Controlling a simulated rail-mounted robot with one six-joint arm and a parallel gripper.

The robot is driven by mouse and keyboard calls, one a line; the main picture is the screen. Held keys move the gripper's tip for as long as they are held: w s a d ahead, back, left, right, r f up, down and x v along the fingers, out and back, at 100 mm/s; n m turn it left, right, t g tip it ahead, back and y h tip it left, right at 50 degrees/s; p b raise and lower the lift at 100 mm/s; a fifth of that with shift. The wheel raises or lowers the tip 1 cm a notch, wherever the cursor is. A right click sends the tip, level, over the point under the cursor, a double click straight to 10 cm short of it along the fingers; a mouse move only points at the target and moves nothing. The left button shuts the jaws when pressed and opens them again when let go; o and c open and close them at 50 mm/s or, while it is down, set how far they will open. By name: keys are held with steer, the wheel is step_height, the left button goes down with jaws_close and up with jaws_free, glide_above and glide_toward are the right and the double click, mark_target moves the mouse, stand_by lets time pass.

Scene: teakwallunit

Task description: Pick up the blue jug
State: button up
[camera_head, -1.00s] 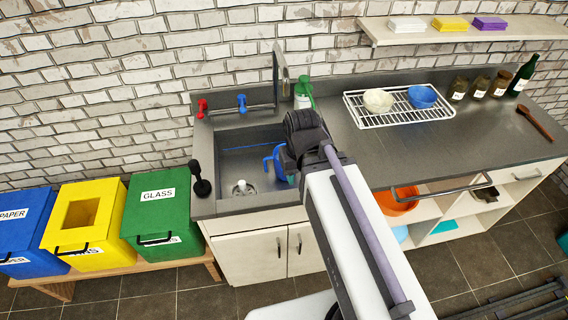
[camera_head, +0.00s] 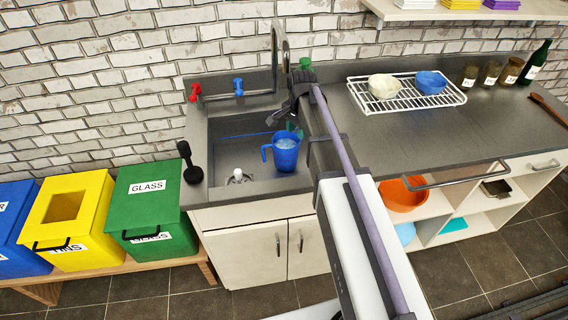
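The blue jug (camera_head: 285,151) stands in the sink (camera_head: 230,186) on its right side, its handle pointing left. Its body is now in clear view, and something pale shows inside it. My gripper (camera_head: 300,88) is over the right rim of the sink, behind and above the jug.
A tap (camera_head: 277,60) rises behind the sink. A green bottle top (camera_head: 305,63) shows behind my gripper. A black plunger (camera_head: 189,165) stands at the sink's left edge. A wire rack (camera_head: 399,103) with bowls stands on the counter at right. The counter in front of it is clear.

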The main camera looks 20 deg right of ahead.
steer(key=m, duration=0.2)
steer(key=b, duration=0.6)
glide_above(293, 159)
step_height(293, 159, down, 5)
step_height(293, 159, down, 6)
steer(key=b, duration=0.5)
steer(key=shift+r, duration=0.4)
jaws_close()
